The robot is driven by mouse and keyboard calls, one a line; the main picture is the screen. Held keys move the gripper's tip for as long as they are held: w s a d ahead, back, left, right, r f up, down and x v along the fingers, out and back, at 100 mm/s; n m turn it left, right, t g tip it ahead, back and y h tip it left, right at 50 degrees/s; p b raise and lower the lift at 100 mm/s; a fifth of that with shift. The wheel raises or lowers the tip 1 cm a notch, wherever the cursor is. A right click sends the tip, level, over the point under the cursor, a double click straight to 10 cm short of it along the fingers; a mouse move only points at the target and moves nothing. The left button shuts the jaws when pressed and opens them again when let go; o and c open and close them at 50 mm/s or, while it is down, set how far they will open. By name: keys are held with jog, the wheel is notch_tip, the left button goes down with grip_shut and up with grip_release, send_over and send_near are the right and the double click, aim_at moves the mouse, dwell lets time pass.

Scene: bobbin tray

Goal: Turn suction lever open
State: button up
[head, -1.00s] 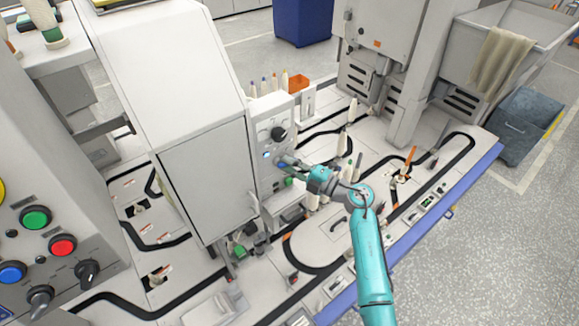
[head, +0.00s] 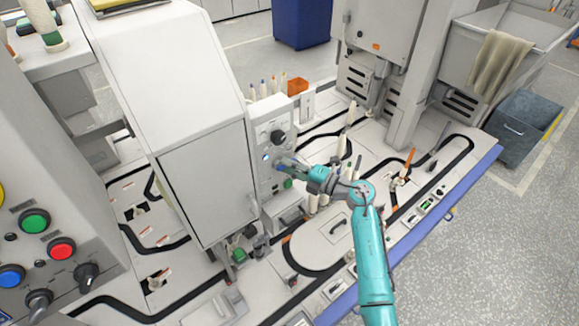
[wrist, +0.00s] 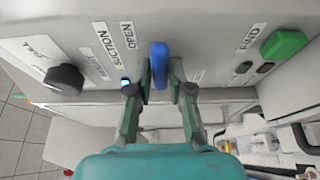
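The blue suction lever (wrist: 159,62) stands out from the pale panel in the wrist view, beside the "OPEN" and "SUCTION" labels. My gripper (wrist: 160,78) has one finger on each side of the lever. The fingers lean in and appear closed on it, though fine contact is hard to judge. In the head view my gripper (head: 288,163) is at the front of the control panel (head: 268,140), and the lever is mostly hidden by it.
A black knob (wrist: 64,79) is left of the lever and a green button (wrist: 284,44) is to the right. A small lit blue indicator (wrist: 125,81) is beside the left finger. Several upright bobbins stand on the track table (head: 330,235) near my arm.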

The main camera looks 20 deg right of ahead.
jog(key=o, duration=0.4)
jog(key=shift+w+a+r, duration=0.2)
jog(key=shift+a, duration=0.15)
jog(key=shift+c, duration=0.2)
jog(key=shift+s+d+f, duration=0.1)
jog(key=shift+d+f, duration=0.05)
jog(key=shift+d, duration=0.05)
jog(key=v, duration=1.1)
jog(key=shift+s+d, duration=0.25)
jog(key=shift+s, duration=0.05)
